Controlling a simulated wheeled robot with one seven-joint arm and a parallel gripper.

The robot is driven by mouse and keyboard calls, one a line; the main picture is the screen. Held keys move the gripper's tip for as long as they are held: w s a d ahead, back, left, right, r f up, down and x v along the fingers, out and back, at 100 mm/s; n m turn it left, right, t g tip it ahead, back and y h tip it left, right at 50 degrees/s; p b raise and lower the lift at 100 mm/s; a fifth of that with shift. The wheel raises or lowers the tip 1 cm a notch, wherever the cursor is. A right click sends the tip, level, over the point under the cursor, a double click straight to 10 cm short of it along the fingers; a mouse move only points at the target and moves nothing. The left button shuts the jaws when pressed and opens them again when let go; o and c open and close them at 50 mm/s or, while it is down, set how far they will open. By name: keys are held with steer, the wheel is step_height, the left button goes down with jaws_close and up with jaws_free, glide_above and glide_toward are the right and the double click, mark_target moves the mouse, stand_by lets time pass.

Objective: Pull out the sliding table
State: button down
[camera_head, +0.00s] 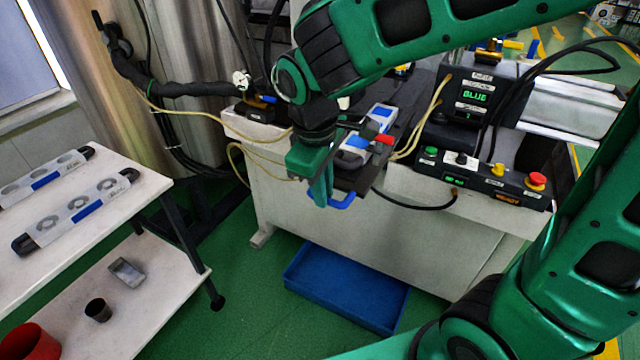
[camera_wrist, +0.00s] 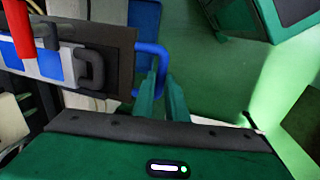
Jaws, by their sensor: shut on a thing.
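The sliding table (camera_head: 358,181) is a dark plate at the front edge of the white machine, with a blue handle (camera_head: 343,202) at its near end. A grey and white mould with a blue band (camera_head: 354,150) lies on it. In the wrist view the sliding table (camera_wrist: 117,75) is at the left, and the blue handle (camera_wrist: 158,49) runs out from its edge. My gripper (camera_head: 320,197) points down at the handle. In the wrist view my gripper's green fingers (camera_wrist: 160,97) are shut on the handle, partly hiding it.
A control box with buttons (camera_head: 480,176) stands right of the sliding table. A blue bin (camera_head: 345,287) lies on the floor below. A white shelf (camera_head: 95,230) with moulds stands at the left. The green floor between shelf and machine is clear.

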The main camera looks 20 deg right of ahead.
steer(key=shift+s+a+f, duration=0.1)
steer(key=shift+s+a, duration=0.05)
steer(key=shift+s, duration=0.1)
steer(key=c, duration=1.8)
jaws_free()
steer(key=shift+o, duration=0.2)
step_height(320, 180, up, 11)
steer(key=s+a, duration=0.1)
steer(key=shift+a+f, duration=0.2)
